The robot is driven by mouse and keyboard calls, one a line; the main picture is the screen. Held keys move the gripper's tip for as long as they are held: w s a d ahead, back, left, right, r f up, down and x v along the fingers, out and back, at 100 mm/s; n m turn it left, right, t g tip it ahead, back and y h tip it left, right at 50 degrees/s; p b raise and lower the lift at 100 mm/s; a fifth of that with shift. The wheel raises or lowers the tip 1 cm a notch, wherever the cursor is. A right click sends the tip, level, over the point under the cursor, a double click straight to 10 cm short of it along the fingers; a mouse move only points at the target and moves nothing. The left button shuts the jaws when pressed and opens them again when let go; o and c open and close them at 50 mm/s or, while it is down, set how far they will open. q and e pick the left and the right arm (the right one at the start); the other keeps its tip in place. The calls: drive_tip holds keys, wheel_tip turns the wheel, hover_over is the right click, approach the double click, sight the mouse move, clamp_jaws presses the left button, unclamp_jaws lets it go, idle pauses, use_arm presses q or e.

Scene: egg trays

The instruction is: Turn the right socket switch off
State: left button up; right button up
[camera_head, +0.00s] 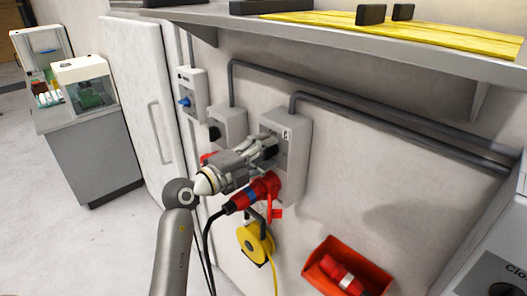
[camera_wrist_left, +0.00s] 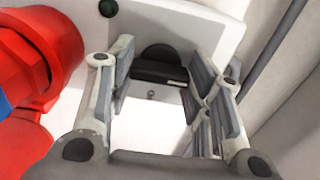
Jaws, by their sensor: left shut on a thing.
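The right socket box (camera_head: 298,130) is a grey wall unit with a black rotary switch (camera_head: 271,152) on its front. A red plug (camera_head: 266,187) with a blue ring and a black cable sits in the socket below the switch. My left gripper (camera_head: 264,147) is at the switch, its fingers on either side of the knob and shut on it. In the left wrist view the black knob (camera_wrist_left: 160,68) shows between the finger pads, and the red plug (camera_wrist_left: 40,65) is close on the left. My right gripper is not in view.
A second socket box (camera_head: 228,122) and a box with a blue knob (camera_head: 190,90) are to the left. A yellow cable reel (camera_head: 255,243) and a red bin (camera_head: 375,273) are below. A shelf (camera_head: 440,55) overhangs the wall.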

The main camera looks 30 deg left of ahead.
use_arm(q)
drive_tip(key=o, duration=1)
drive_tip(key=v, duration=1.2)
drive_tip(key=shift+a, duration=0.1)
drive_tip(key=shift+f, duration=0.1)
